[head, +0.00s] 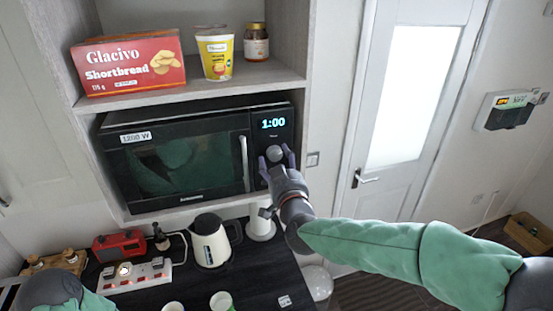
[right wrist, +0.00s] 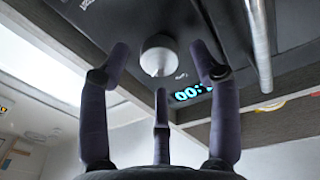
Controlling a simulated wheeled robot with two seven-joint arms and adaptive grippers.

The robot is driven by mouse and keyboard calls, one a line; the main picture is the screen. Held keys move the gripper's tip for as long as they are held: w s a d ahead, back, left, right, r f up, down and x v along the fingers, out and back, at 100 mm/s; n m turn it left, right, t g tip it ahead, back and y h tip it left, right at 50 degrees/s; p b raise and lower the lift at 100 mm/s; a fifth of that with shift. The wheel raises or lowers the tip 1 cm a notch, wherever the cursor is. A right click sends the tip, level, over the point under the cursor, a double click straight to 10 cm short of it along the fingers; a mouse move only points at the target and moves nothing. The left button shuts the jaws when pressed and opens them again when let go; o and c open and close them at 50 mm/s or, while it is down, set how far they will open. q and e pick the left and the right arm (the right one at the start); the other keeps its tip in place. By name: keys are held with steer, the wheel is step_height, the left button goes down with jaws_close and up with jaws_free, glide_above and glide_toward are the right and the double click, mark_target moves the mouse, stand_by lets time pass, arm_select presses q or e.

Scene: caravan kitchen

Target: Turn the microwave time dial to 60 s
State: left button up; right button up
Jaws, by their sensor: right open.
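The black microwave (head: 185,185) sits in its cabinet bay with its door shut. My right gripper (head: 276,163) is open in front of the dial. In the right wrist view, the fingers of the right gripper (right wrist: 161,65) are spread around the dial with visible gaps, gripping nothing. My left gripper is out of view; only part of my left arm shows at the lower left.
The vertical door handle (head: 245,164) is just left of the dial. A shelf above holds a shortbread box (head: 130,62), a yellow cup (head: 215,55) and a jar (head: 257,42). Below are a kettle (head: 211,240) and a power strip (head: 135,275).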

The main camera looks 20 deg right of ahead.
steer(key=s, duration=1)
steer(key=shift+s+a+f, duration=0.15)
steer(key=shift+s+a, duration=0.05)
steer(key=shift+s, duration=0.05)
step_height(320, 180, down, 33)
steer(key=w+a+g+y, duration=0.2)
steer(key=g, duration=0.7)
steer(key=s+a+f+m+g+y, duration=0.25)
steer(key=s+f+g, duration=0.65)
steer(key=s+f, duration=1.6)
steer(key=w+a+f+b, duration=0.1)
steer(key=w+f+b, duration=0.1)
steer(key=f+b, duration=0.8)
steer(key=w+a+f+n+b, duration=0.1)
steer(key=f+b, duration=1)
steer(key=b, duration=0.1)
steer(key=shift+w+a+f+b, duration=0.15)
steer(key=shift+w+f+b, duration=0.15)
steer(key=shift+w+b, duration=0.05)
